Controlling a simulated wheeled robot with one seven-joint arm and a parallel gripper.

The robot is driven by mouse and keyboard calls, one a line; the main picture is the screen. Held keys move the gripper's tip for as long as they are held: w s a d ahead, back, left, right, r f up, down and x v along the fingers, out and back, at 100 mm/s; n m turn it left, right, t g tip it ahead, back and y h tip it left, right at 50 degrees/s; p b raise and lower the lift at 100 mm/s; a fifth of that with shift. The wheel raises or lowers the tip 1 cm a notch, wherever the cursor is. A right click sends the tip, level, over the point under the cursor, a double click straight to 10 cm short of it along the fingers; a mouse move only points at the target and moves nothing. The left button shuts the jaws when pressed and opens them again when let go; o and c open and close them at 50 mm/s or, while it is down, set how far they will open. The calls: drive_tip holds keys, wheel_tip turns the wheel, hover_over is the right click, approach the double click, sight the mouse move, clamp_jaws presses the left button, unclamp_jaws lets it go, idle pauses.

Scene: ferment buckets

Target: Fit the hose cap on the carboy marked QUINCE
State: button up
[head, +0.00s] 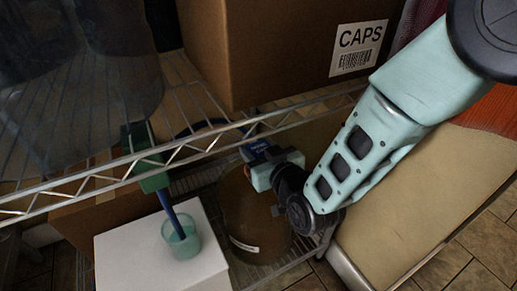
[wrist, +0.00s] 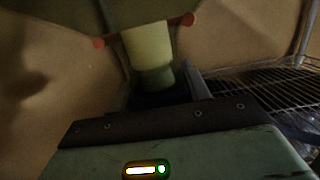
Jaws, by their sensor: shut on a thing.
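My gripper (head: 258,172) is low under the wire shelf, at the top of an amber-brown carboy (head: 262,225). The carboy stands upright with a small pale label (head: 244,246), too small to read. My gripper is shut on what seems to be the hose cap, a pale cylinder (wrist: 148,55) with reddish side tabs in the wrist view. In the head view my gripper mostly hides it. Whether the cap touches the carboy's mouth cannot be told. A blue hose (head: 174,216) runs down from a green holder (head: 145,157) into a small translucent jar (head: 182,241).
The jar stands on a white block (head: 125,252) left of the carboy. A wire shelf edge (head: 95,180) crosses above the carboy, close to my arm. A cardboard box marked CAPS (head: 265,50) and a large dark glass vessel (head: 75,85) stand on that shelf. A tan-topped surface (head: 410,190) lies right.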

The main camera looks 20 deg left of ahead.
drive_tip(key=o, duration=1.1)
drive_tip(key=shift+c, duration=0.2)
drive_tip(key=shift+s, duration=0.1)
drive_tip(key=p+v, duration=0.4)
drive_tip(key=v, duration=1.3)
drive_tip(key=shift+p, duration=0.4)
drive_tip(key=shift+s+d, duration=0.1)
drive_tip(key=shift+s, duration=0.1)
